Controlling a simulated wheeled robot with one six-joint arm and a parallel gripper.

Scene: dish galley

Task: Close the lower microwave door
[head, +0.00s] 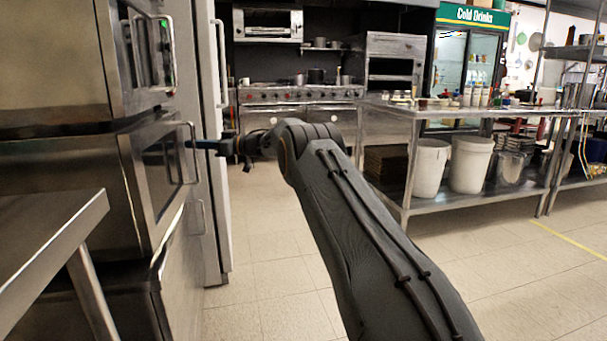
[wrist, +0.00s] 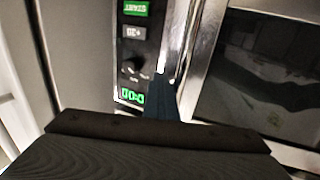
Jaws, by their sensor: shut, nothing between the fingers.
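The lower microwave (head: 95,185) sits in the stack at the left of the head view. Its steel-framed door (head: 160,185) has a dark window and an upright bar handle (head: 195,160). The door looks close to the microwave's front; I cannot tell whether it is fully shut. My gripper (head: 190,144) is shut and empty, pointing left at the door's handle side. In the wrist view its dark fingers (wrist: 162,80) lie between the control panel (wrist: 131,60) and the door frame (wrist: 205,70). Contact is unclear.
The upper microwave (head: 140,50) is directly above. A steel table (head: 60,220) stands at the near left, and a tall white fridge-like unit (head: 210,120) beyond. A steel worktable (head: 450,110) with white bins is at the right. The tiled floor between is clear.

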